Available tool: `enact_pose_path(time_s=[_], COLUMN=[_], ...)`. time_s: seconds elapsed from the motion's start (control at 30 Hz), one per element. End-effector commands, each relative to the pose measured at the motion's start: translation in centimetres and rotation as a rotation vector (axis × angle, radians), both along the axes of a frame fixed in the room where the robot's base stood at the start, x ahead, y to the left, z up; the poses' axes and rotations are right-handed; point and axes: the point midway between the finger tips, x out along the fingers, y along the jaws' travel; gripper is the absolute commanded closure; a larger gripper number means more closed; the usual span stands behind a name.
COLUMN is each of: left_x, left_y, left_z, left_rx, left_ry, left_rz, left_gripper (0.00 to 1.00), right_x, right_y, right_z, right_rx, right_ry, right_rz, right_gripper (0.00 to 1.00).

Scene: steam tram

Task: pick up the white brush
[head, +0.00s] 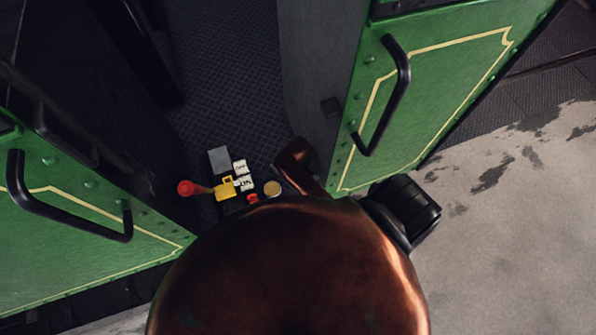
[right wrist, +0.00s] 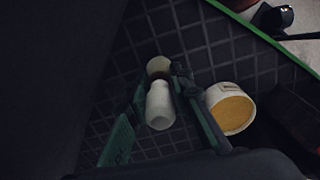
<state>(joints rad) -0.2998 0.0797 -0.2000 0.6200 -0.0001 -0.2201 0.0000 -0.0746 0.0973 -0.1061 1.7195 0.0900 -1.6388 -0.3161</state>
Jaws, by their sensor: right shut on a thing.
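My right gripper (right wrist: 160,84) reaches down towards the dark floor in the right wrist view, one finger on each side of a white, bottle-shaped thing, which I take to be the white brush (right wrist: 160,108). The fingers are shut on its narrow neck. A pale rounded part (right wrist: 158,66) shows just beyond the neck; I cannot tell whether it belongs to the brush. I cannot make out the brush or my right gripper in the head view. My left gripper is not in view.
A white tub with a yellow-orange top (right wrist: 232,108) stands close right of the gripper. In the head view, several small items, including a yellow one (head: 226,188) and a red one (head: 187,188), lie between green panels (head: 430,95). A large copper-coloured shape blocks the bottom.

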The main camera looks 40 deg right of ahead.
Motion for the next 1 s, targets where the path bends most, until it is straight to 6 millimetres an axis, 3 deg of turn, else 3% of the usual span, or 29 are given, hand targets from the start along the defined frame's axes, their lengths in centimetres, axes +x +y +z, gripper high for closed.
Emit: enact_pose_path(time_s=[0.2, 0.57, 0.77, 0.9, 1.0], left_x=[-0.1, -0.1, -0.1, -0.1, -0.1], left_y=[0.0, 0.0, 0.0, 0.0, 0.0], left_z=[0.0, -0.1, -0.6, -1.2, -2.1], left_rx=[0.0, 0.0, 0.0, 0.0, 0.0], left_ry=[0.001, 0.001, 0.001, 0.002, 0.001], left_rz=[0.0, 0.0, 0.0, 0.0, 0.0], left_gripper=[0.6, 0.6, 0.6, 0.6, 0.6], right_x=[0.0, 0.1, 0.1, 0.2, 2.5], right_y=[0.0, 0.0, 0.0, 0.0, 0.6], right_z=[0.0, 0.2, 1.7, 3.7, 3.3], right_rx=[0.0, -0.001, -0.001, 0.0, 0.001], right_ry=[0.0, -0.001, -0.004, -0.005, -0.005], right_rz=[0.0, 0.0, 0.0, 0.0, 0.003], right_gripper=[1.0, 1.0, 1.0, 1.0, 1.0])
